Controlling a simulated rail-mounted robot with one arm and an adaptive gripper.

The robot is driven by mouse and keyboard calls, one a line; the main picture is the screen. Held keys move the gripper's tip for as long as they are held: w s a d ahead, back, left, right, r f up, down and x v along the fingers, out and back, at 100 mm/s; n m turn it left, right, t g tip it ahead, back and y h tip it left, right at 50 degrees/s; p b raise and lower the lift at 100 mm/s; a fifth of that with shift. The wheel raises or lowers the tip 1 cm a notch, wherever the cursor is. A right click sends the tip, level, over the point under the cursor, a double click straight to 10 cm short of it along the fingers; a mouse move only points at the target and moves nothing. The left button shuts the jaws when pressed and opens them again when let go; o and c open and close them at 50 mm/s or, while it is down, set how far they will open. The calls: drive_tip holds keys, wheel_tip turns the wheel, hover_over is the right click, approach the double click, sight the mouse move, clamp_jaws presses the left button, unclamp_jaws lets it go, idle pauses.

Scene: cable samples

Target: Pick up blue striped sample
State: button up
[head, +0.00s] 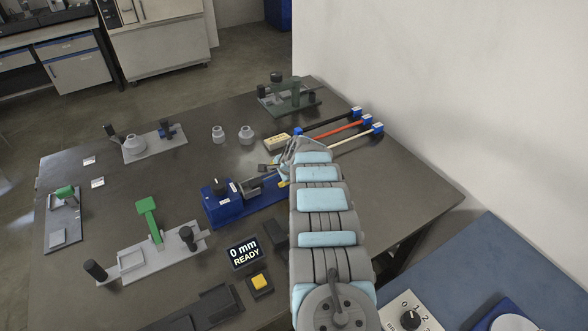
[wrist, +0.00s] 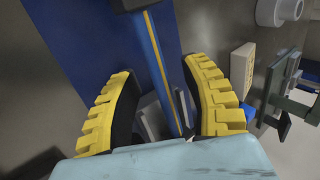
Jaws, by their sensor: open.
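A thin blue bar with a yellow-orange stripe, the blue striped sample (wrist: 162,70), runs down the middle of the wrist view. Its upper end meets a dark block (wrist: 130,4), and its lower end passes among grey parts near my palm. My gripper (wrist: 160,70) is open, with one yellow ribbed finger on each side of the sample and visible gaps to both. In the head view my gripper (head: 276,168) is low over the blue-based fixture (head: 225,205), mostly hidden by my arm. I cannot make out the striped sample there.
Black (head: 330,123), red (head: 340,129) and whitish (head: 352,139) cables with blue ends lie beyond my gripper. A beige block (head: 277,140) and two grey round pieces (head: 246,134) stand nearby. A display (head: 243,253) reads "0 mm READY". The wall is on the right.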

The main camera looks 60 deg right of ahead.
drive_tip(key=shift+w, duration=0.1)
clamp_jaws()
drive_tip(key=shift+r, duration=0.1)
idle(0.4)
wheel_tip(320, 180, up, 9)
drive_tip(key=shift+r+p, duration=0.15)
drive_tip(key=shift+p, duration=0.75)
drive_tip(key=shift+r+p, duration=0.35)
drive_tip(key=shift+p, duration=0.1)
drive_tip(key=shift+f+p, duration=0.1)
drive_tip(key=shift+p, duration=1.15)
